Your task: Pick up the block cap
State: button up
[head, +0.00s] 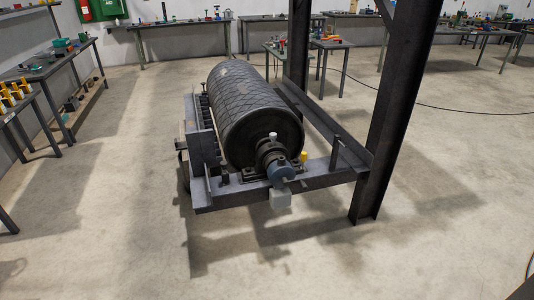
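A big dark drum pulley (250,108) with a ribbed surface lies in a grey steel frame in the head view. At its near end is a dark bearing block (271,158) around the shaft, with a small whitish piece (273,135) on top. I cannot tell for sure which part is the block cap; it may be the top of this bearing block. A blue-grey round part (281,173) sits at the shaft end, with a pale grey box (280,199) below it. My gripper is not in view.
The frame's front beam (325,176) carries a small yellow item (304,157). A tall dark steel post (393,110) stands right of the frame. Workbenches (40,72) with small items line the walls. The concrete floor in front is clear.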

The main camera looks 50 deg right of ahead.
aim_at(267, 148)
jog(key=z, duration=0.05)
jog(key=i, duration=1)
